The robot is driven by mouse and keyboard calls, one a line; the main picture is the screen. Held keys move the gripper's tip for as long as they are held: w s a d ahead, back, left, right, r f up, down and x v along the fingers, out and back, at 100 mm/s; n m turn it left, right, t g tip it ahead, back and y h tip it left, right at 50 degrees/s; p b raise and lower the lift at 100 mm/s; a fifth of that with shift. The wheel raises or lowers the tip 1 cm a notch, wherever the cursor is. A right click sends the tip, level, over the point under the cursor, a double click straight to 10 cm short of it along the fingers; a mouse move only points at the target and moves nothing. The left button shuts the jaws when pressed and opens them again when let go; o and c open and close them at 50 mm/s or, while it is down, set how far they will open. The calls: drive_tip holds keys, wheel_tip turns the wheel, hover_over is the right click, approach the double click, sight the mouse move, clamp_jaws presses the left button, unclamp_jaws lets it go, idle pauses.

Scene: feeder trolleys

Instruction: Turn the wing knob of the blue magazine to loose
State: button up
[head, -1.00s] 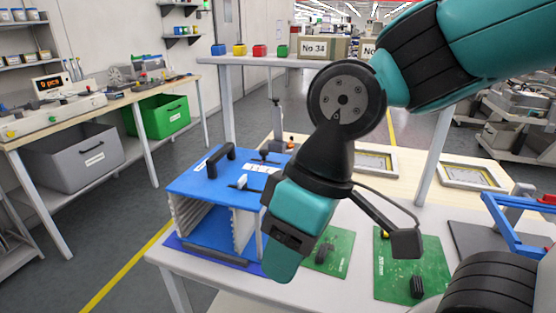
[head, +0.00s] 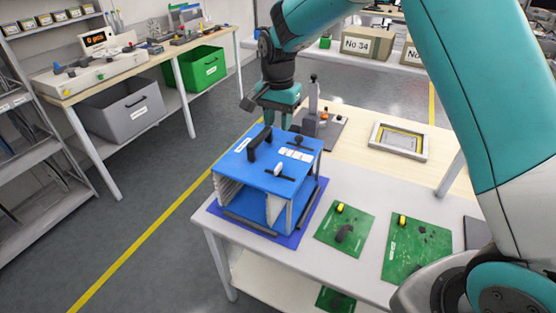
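The blue magazine (head: 262,171), an open-fronted box with slotted side walls, stands on the white table at its left corner. Its top carries a black handle (head: 259,144), a white strip with markings (head: 296,154), a small dark knob (head: 299,140) behind the strip and a white-and-black wing-like piece (head: 279,171) near the front. I cannot tell for sure which of the two is the wing knob, nor read its setting. My gripper (head: 279,119) points down over the back edge of the magazine, apart from both pieces. Its fingers are too small to tell open from shut.
Green circuit boards (head: 345,229) lie on the table right of the magazine. A grey upright fixture (head: 312,105) stands close behind, right of my gripper. A framed panel (head: 398,140) lies farther back. A side bench (head: 150,70) with a grey bin and a green bin stands left across the aisle.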

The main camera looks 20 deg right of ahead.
sight(278, 166)
wheel_tip(278, 166, down, 15)
drive_tip(key=p, duration=0.4)
drive_tip(key=shift+p, duration=0.4)
clamp_jaws()
